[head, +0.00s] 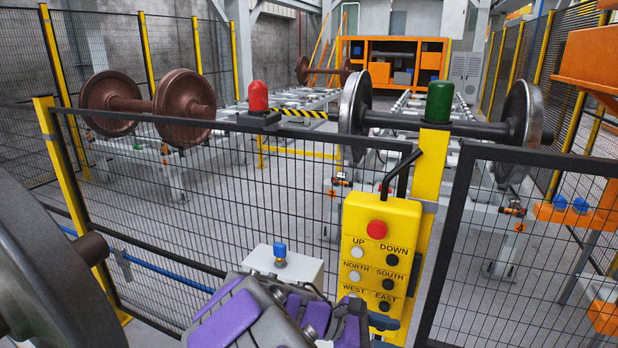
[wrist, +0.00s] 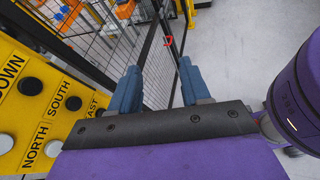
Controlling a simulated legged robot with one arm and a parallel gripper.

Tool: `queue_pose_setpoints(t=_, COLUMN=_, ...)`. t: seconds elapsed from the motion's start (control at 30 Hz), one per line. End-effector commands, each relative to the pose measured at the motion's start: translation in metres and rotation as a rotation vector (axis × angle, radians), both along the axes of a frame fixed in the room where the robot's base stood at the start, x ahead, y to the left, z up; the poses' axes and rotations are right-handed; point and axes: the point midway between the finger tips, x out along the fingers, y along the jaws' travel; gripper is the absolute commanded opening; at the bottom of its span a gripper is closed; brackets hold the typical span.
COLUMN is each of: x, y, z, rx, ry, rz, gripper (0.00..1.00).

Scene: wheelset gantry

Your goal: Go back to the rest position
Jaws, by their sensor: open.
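My gripper (wrist: 160,88) shows in the wrist view with its two blue fingers apart and nothing between them. In the wrist view it is to the right of the yellow pendant control box (wrist: 45,105), with black fence mesh beyond the fingers. In the head view my purple and grey arm is at the bottom centre, and the yellow control box (head: 380,260) stands just right of it. The box has a red button (head: 377,228) on top and several black and white buttons labelled UP, DOWN, NORTH, SOUTH, WEST and EAST. The fingers are mostly hidden in the head view.
A black mesh fence (head: 240,190) with yellow posts crosses in front. A red lamp (head: 258,97) and a green lamp (head: 439,102) sit on it. Rusty (head: 155,105) and grey (head: 440,125) wheelsets stand on rails behind. A large wheel (head: 50,280) is close at left.

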Motion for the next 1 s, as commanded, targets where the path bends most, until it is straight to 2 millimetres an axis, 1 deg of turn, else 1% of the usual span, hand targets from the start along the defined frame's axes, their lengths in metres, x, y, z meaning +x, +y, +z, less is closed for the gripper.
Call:
queue_pose_setpoints(t=0.03, x=-0.016, y=-0.015, z=0.004, rx=0.051, ry=-0.044, rz=-0.069, gripper=0.47)
queue_pose_setpoints(t=0.1, x=-0.037, y=-0.031, z=0.005, rx=0.114, ry=-0.100, rz=-0.160, gripper=0.47)
queue_pose_setpoints(t=0.17, x=-0.055, y=-0.042, z=0.004, rx=0.171, ry=-0.149, rz=-0.237, gripper=0.47)
queue_pose_setpoints(t=0.2, x=-0.067, y=-0.047, z=0.004, rx=0.207, ry=-0.181, rz=-0.289, gripper=0.47)
queue_pose_setpoints(t=0.3, x=-0.099, y=-0.058, z=0.001, rx=0.295, ry=-0.257, rz=-0.420, gripper=0.47)
queue_pose_setpoints(t=0.43, x=-0.138, y=-0.061, z=-0.005, rx=0.410, ry=-0.355, rz=-0.586, gripper=0.47)
queue_pose_setpoints(t=0.57, x=-0.173, y=-0.055, z=-0.012, rx=0.523, ry=-0.449, rz=-0.747, gripper=0.47)
queue_pose_setpoints(t=0.6, x=-0.184, y=-0.052, z=-0.014, rx=0.555, ry=-0.474, rz=-0.798, gripper=0.47)
queue_pose_setpoints(t=0.67, x=-0.199, y=-0.046, z=-0.017, rx=0.605, ry=-0.513, rz=-0.871, gripper=0.47)
queue_pose_setpoints(t=0.8, x=-0.231, y=-0.027, z=-0.025, rx=0.712, ry=-0.590, rz=-1.038, gripper=0.47)
queue_pose_setpoints(t=1.0, x=-0.259, y=0.000, z=-0.031, rx=0.825, ry=-0.666, rz=-1.206, gripper=0.47)
